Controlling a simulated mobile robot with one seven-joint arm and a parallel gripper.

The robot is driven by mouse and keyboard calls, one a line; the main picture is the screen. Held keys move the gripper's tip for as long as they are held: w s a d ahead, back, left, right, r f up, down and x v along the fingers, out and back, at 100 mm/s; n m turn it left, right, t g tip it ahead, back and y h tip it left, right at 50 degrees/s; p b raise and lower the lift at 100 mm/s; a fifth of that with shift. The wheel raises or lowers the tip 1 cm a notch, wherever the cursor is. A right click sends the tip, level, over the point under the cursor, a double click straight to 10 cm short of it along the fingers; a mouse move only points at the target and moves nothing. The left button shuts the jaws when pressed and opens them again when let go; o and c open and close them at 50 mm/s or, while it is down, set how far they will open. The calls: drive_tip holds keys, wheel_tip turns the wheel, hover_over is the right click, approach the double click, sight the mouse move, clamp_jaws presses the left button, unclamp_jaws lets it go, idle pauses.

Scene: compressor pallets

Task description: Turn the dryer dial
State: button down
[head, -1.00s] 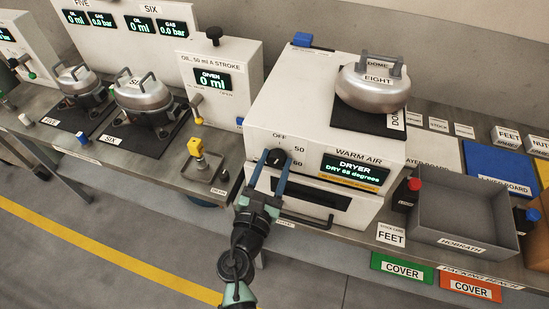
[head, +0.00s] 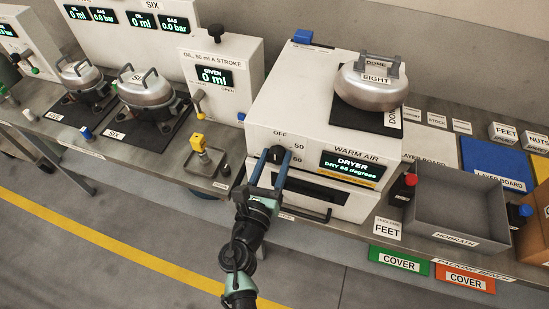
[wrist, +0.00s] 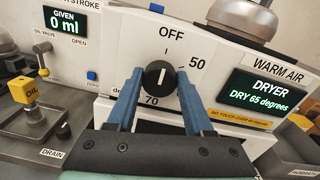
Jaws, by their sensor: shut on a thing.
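The dryer (head: 262,128) is a white box on the bench, labelled WARM AIR. Its dial (wrist: 159,76) is a round black knob with a white mark; it also shows in the head view (head: 276,153). OFF is above it, 50 to its right and 70 at lower left; in the wrist view the right finger covers the 60. The white mark stands close to vertical. The dryer's display (wrist: 262,93) reads DRY 65 degrees. My gripper (wrist: 160,77) has its two blue fingers on either side of the dial, shut on it.
The oil station with a yellow-topped oil fitting (head: 198,143) stands left. A grey crate (head: 455,208) is at right. The floor in front is clear.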

drive_tip(key=shift+c, duration=1.4)
unclamp_jaws()
drive_tip(key=b+v, duration=0.2)
drive_tip(key=v, duration=1.1)
